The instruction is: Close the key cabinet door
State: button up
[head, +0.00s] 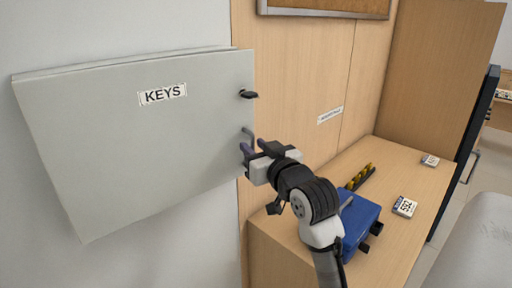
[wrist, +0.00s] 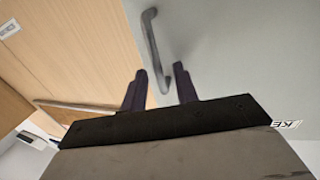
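The key cabinet door (head: 150,140) is a flat pale grey panel with a "KEYS" label, on the left in the head view. A thin strip of the cabinet shows along its top edge; I cannot tell how far ajar it is. A grey bar handle (head: 247,134) is at its right edge; it also shows in the wrist view (wrist: 153,42). My gripper (head: 254,149) is at the handle's lower part. In the wrist view, its two dark fingers (wrist: 160,88) are apart, with the handle's lower end between their tips, nearer the right finger. Contact is unclear.
To the right is a wooden counter (head: 390,235) with a blue box (head: 358,222), a dark rack with yellow items (head: 358,178) and a small numbered block (head: 404,206). A wooden panel stands behind my gripper.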

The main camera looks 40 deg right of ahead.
aim_at(245, 140)
grip_shut()
jog(key=shift+w, duration=0.1)
jog(key=w+y, duration=0.1)
jog(key=w, duration=0.1)
jog(key=w+n+y+b, duration=0.1)
jog(key=w, duration=0.1)
jog(key=shift+d+r, duration=0.15)
jog(key=shift+d, duration=0.05)
grip_release()
jog(key=shift+w, duration=0.25)
